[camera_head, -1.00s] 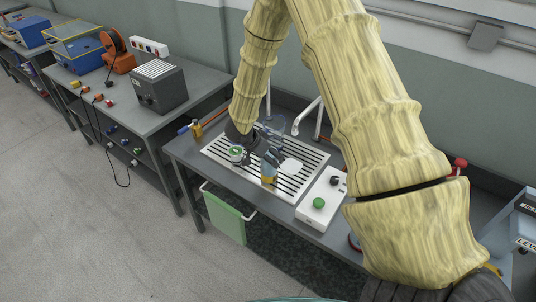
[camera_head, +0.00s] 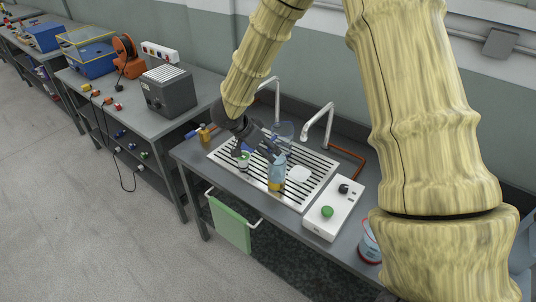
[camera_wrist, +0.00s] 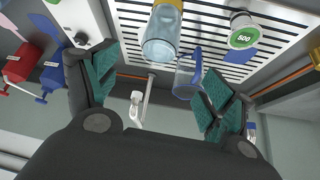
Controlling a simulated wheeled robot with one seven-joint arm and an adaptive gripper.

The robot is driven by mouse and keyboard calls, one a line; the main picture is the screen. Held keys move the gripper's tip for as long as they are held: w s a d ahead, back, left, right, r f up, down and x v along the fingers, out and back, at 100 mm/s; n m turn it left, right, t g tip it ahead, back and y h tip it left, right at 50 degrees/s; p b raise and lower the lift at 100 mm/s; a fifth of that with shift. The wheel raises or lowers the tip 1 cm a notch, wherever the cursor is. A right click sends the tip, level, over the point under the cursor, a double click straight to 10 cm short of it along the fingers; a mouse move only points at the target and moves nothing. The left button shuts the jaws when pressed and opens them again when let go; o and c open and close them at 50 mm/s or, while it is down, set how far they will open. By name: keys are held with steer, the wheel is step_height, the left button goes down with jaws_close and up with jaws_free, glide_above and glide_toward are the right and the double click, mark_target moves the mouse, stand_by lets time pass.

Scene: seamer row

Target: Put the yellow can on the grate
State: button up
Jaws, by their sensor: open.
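A small amber-yellow container (camera_head: 205,135), the likeliest yellow can, stands on the bench just left of the slotted metal grate (camera_head: 224,161). It shows partly at the right edge of the wrist view (camera_wrist: 315,56). A clear blue bottle with a yellow lower part (camera_head: 277,175) stands on the grate and also shows in the wrist view (camera_wrist: 162,38). A white can with a green label (camera_head: 243,161) is on the grate, left of the bottle. My gripper (camera_wrist: 160,88) is open and empty above the grate, with the bottle ahead between its fingers but apart from them.
A clear blue vessel (camera_wrist: 187,78) stands behind the bottle. Two tall taps (camera_head: 318,122) rise behind the grate. A green cloth (camera_head: 230,224) hangs in front.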

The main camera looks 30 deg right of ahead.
steer(key=s+a+f+n+t+y, duration=0.1)
steer(key=s+a+f+n, duration=0.1)
steer(key=s+f+n, duration=0.65)
steer(key=s+a+f+n+t+y, duration=0.15)
steer(key=s+f, duration=0.45)
steer(key=f, duration=0.7)
steer(key=s+a+f+n+g+y, duration=0.1)
steer(key=s+a+f, duration=0.2)
steer(key=s, duration=0.5)
steer(key=s+a+f+n+g+y, duration=0.1)
steer(key=s+a+f+n, duration=0.1)
steer(key=s, duration=0.6)
steer(key=s+a+f+n+g+y, duration=0.2)
steer(key=s+a+f, duration=0.2)
steer(key=s, duration=0.3)
steer(key=shift+s+a+f, duration=0.2)
steer(key=shift+s+a, duration=0.05)
steer(key=shift+s, duration=0.15)
